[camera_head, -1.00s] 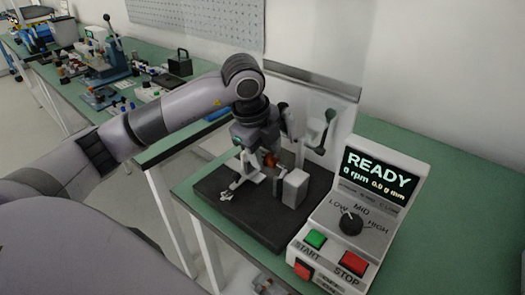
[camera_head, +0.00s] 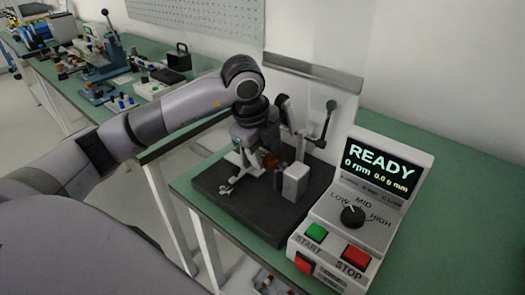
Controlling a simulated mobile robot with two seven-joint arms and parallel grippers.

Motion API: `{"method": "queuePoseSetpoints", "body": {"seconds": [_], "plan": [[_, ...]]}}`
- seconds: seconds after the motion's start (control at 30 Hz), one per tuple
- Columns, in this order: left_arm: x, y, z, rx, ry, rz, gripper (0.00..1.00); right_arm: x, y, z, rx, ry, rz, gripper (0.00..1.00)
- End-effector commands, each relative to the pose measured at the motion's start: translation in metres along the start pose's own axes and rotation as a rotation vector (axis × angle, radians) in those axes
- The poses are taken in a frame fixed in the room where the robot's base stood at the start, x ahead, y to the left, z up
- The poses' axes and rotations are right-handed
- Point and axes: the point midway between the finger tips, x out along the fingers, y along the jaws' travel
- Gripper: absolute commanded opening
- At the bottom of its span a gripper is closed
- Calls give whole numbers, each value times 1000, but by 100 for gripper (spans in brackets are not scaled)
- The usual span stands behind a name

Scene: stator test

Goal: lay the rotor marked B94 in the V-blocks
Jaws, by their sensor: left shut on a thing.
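My left gripper (camera_head: 262,152) reaches down over the dark base plate (camera_head: 217,193) of the test machine. It is shut on a rotor (camera_head: 270,160), of which only a small copper-orange part shows. The rotor's marking cannot be read. A pale stand (camera_head: 245,169) with splayed legs is on the plate at the left of the rotor, and a light grey block (camera_head: 295,183) is at its right. The V-notches are too small or hidden, so I cannot tell whether the rotor touches them. My right gripper is out of view.
A control box (camera_head: 350,220) at the right shows READY and 0 rpm, with a speed knob and START and STOP buttons. A lever (camera_head: 327,124) stands behind the plate. Other tools crowd the far-left bench (camera_head: 150,70). The green bench top (camera_head: 460,200) at right is clear.

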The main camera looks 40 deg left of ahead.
Motion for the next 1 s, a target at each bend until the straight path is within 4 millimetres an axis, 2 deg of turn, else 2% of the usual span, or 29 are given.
{"method": "queuePoseSetpoints", "body": {"seconds": [0.77,0.8,0.87,1.0], "plan": [[4,1,0,0,0,-2,0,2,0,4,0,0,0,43],[4,1,0,0,0,-2,47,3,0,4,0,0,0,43],[4,1,0,0,0,-2,67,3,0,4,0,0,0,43],[4,1,0,0,0,-1,67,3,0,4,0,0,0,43]]}}
